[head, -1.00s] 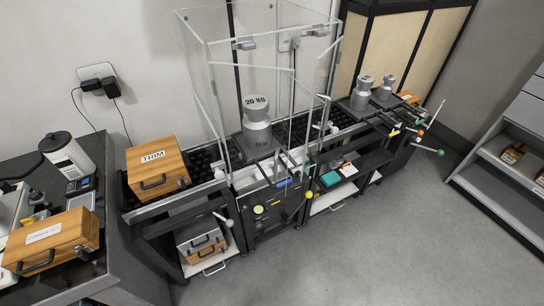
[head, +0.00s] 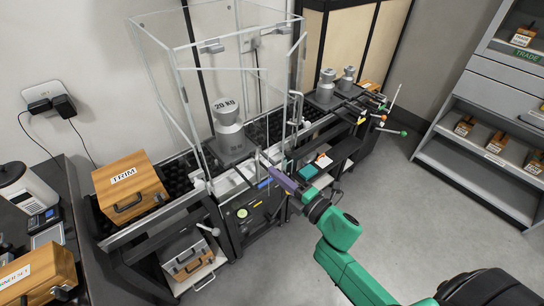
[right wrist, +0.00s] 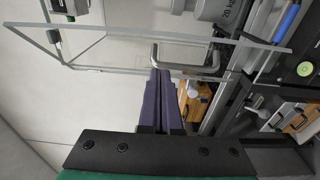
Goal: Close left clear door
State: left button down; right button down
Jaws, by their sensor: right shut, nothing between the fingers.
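The clear enclosure (head: 152,40) stands around a grey 20 KG weight (head: 229,125). Its clear framed panels overlap, so I cannot tell exactly how far the left clear door stands open. My right gripper (head: 264,162) is shut and empty, with purple fingers at the enclosure's front, left of the upright metal handle (head: 296,108). In the right wrist view the shut fingers (right wrist: 160,75) point at a bent metal handle (right wrist: 186,58) on a clear framed panel (right wrist: 110,68). They overlap the handle's near side; contact cannot be told. My left gripper is not in view.
A wooden TRIM box (head: 130,186) stands left of the enclosure. Smaller grey weights (head: 325,86) stand on the bench to the right, near levers with coloured knobs (head: 403,133). Grey shelves (head: 470,175) stand at far right. The floor (head: 290,270) in front is mostly clear.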

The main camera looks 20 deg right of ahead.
aim_at(263, 153)
jog(key=w, duration=0.2)
jog(key=w+p, duration=0.1)
jog(key=w, duration=0.2)
jog(key=shift+w+d+p, duration=0.25)
jog(key=shift+w+p, duration=0.05)
jog(key=shift+w, duration=0.05)
